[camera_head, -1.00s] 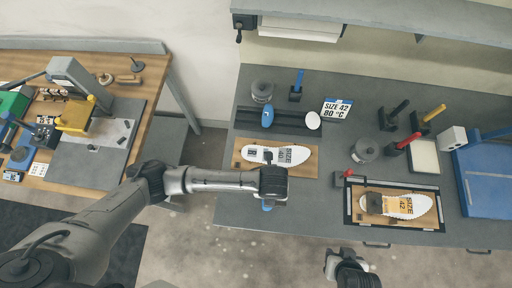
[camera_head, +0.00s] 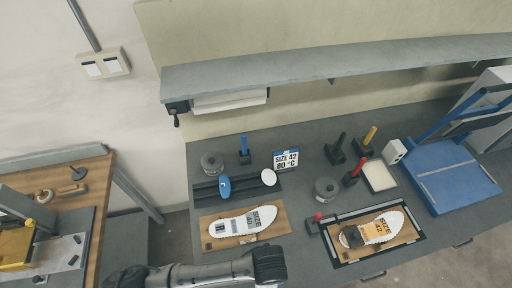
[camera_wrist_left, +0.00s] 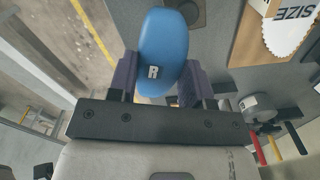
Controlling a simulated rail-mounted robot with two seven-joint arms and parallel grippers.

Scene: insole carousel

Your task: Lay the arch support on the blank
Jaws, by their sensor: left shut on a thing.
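A blue oval arch support marked R (camera_wrist_left: 163,45) is between the two purple fingers of my left gripper (camera_wrist_left: 160,78), shut on it in the left wrist view. In the head view my left arm's wrist (camera_head: 268,262) is low in the picture, just in front of the left board; its fingers and the support are hidden there. A white insole blank marked SIZE (camera_head: 238,222) lies on the left wooden board (camera_head: 283,222). Another white blank marked SIZE 42 (camera_head: 386,226), with a brown patch at its heel, lies on a board in a black frame. My right gripper is out of view.
A dark rack (camera_head: 207,193) behind the left board bears a second blue oval piece (camera_head: 225,187) and a white oval (camera_head: 269,178). A size sign (camera_head: 286,160), handled tools and a blue press (camera_head: 455,183) stand further back and right. A shelf (camera_head: 330,75) overhangs the bench.

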